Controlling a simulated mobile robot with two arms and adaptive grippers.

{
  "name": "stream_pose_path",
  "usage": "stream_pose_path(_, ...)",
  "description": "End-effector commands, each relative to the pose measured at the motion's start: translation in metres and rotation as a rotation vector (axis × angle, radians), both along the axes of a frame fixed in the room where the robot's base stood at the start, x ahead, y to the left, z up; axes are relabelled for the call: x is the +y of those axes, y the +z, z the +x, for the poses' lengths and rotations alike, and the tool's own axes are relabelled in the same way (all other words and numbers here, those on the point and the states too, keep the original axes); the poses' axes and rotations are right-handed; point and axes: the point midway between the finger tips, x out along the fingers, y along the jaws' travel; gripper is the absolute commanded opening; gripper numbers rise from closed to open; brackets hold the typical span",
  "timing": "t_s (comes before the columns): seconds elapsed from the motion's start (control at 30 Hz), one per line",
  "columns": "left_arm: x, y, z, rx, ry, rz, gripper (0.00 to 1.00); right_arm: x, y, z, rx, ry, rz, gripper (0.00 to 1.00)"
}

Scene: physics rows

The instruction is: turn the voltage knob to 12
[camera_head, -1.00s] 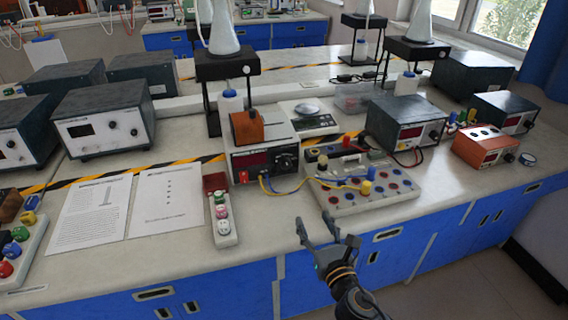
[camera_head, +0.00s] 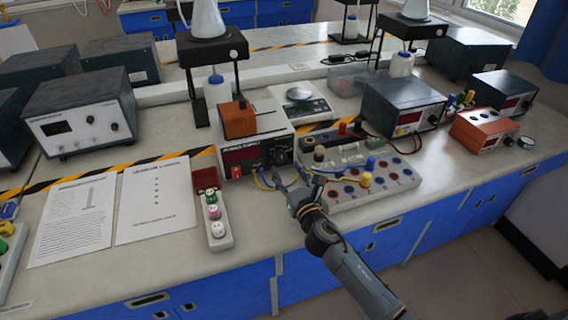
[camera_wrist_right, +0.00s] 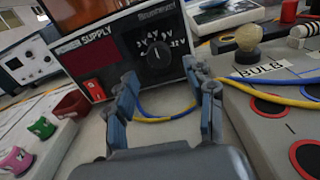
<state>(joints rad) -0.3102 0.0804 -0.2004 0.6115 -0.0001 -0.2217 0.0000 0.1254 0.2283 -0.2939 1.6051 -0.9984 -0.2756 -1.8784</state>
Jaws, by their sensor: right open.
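The power supply (camera_head: 240,157) stands on the bench with an orange block on top. Its black voltage knob (camera_wrist_right: 157,57) shows on the front panel in the right wrist view, with voltage marks around it and its white pointer line up near the top; the exact setting is hard to read. My right gripper (camera_head: 290,182) is open and empty, in front of the panel and below the knob. In the right wrist view its two fingers (camera_wrist_right: 168,92) stand apart on either side, with the knob beyond them. My left gripper is out of view.
Blue and yellow wires (camera_wrist_right: 165,115) run from the supply to the circuit board (camera_head: 400,185) at right. A red switch (camera_wrist_right: 94,90) sits left on the panel. A connector strip (camera_head: 221,236) lies at front left. An orange box (camera_head: 237,119) rests on the supply.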

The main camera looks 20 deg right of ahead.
Motion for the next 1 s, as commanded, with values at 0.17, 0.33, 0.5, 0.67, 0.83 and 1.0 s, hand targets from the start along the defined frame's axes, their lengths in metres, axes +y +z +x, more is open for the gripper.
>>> stream_pose_path(0.17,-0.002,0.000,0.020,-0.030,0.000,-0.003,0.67,0.001,0.000,0.025,-0.001,0.000,0.001,0.54)
stream_pose_path(0.33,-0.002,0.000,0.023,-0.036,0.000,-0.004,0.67,0.001,0.000,0.035,0.001,0.001,0.000,0.54)
stream_pose_path(0.5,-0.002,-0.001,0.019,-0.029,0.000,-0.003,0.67,0.001,0.000,0.035,0.001,0.001,0.000,0.54)
stream_pose_path(0.67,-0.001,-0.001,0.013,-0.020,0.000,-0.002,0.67,0.001,0.000,0.035,0.001,0.001,0.000,0.42)
stream_pose_path(0.83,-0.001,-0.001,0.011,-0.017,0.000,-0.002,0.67,0.001,0.000,0.035,0.001,0.001,0.000,0.07)
stream_pose_path(1.0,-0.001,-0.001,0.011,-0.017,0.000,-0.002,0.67,0.001,0.000,0.035,0.001,0.001,0.001,0.00)
